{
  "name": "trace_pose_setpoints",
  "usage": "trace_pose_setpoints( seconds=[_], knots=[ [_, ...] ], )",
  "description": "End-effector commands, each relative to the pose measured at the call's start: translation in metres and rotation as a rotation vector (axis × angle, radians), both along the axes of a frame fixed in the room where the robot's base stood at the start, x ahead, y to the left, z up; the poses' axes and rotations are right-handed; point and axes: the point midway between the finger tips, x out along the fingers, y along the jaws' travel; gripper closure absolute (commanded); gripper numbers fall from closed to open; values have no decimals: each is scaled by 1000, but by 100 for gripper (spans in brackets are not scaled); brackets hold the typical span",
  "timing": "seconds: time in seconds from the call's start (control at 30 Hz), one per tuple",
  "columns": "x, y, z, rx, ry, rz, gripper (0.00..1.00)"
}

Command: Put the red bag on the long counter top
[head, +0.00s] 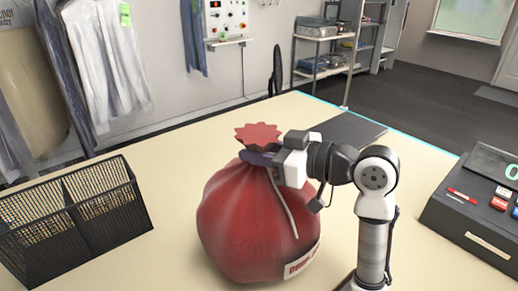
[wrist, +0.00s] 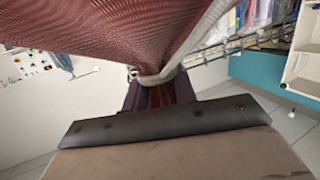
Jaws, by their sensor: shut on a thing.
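The red bag (head: 250,225) is a full, round sack with a gathered neck, a pale cord and a white label low on its right side. It is upright over the cream long counter top (head: 160,165). I cannot tell whether its base touches the surface. My gripper (head: 265,158) comes from the right and is shut on the bag's neck, just below the ruffled top. In the wrist view, the bag's red cloth (wrist: 120,35) fills the upper middle, and its neck goes between the fingers of my gripper (wrist: 157,95). The fingertips are partly hidden by the cloth and cord.
A black mesh basket (head: 75,215) stands on the counter at the left. A dark flat pad (head: 350,128) lies behind my arm. A black till (head: 475,215) is at the right. Clear counter lies between basket and bag. Hanging garments (head: 105,60) are beyond the far left edge.

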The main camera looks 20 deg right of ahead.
Motion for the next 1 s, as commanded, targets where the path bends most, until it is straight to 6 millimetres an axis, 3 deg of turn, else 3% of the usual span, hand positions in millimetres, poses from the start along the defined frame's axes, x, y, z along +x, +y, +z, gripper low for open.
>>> trace_pose_setpoints(
  seconds=[0.17, 0.2, 0.33, 0.7, 1.0],
  knots=[
    [0, 0, -3, 2, -4, -1, 100],
    [0, 0, -2, 0, 0, 0, 67],
    [0, 0, -2, 0, 0, 0, 50],
    [-1, -1, 2, 0, 0, -1, 50],
    [-41, -41, 6, -1, -1, -5, 50]
  ],
)
